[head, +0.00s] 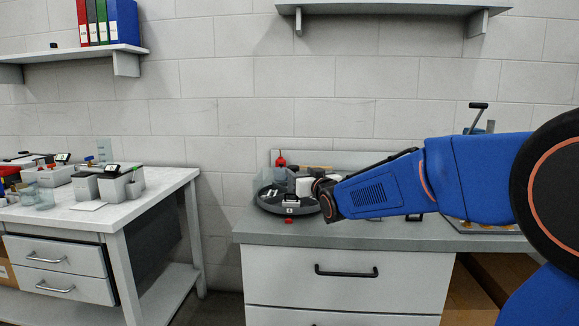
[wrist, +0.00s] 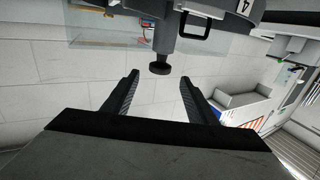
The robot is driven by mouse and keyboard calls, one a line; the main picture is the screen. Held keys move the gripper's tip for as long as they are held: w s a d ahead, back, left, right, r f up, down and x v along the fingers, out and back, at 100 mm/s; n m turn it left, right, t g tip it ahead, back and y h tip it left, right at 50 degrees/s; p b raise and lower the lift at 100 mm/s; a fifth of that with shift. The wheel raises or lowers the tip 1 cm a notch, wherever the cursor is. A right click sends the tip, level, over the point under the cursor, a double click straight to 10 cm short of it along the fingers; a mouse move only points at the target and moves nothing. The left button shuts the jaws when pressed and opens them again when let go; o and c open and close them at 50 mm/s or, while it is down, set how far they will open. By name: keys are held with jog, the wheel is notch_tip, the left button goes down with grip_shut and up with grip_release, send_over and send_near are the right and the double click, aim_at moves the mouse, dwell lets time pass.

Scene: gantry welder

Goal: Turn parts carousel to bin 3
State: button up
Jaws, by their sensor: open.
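The parts carousel (head: 272,207) is a dark round tray with small bins and parts on it, on the grey counter at the centre of the head view. A small red mark (head: 289,221) sits at its front edge. In the wrist view, part of a dark grey structure with a "4" label (wrist: 245,5) shows at the top, with a black knob (wrist: 160,68) pointing down. My gripper (wrist: 159,80) is open, its fingertips to either side of the knob in the picture. I cannot tell its depth or any contact. In the head view my arm hides the carousel's right side and the fingers.
The grey counter (head: 375,234) is bare in front of my arm. A wall shelf (head: 390,8) hangs above. A white table (head: 150,187) with grey bins (head: 86,188) stands at left, with a gap between it and the counter.

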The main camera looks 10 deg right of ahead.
jog(key=w, duration=0.3)
jog(key=w+a, duration=0.1)
jog(key=w, duration=0.7)
jog(key=shift+w+a, duration=0.15)
jog(key=shift+a, duration=0.1)
grip_shut()
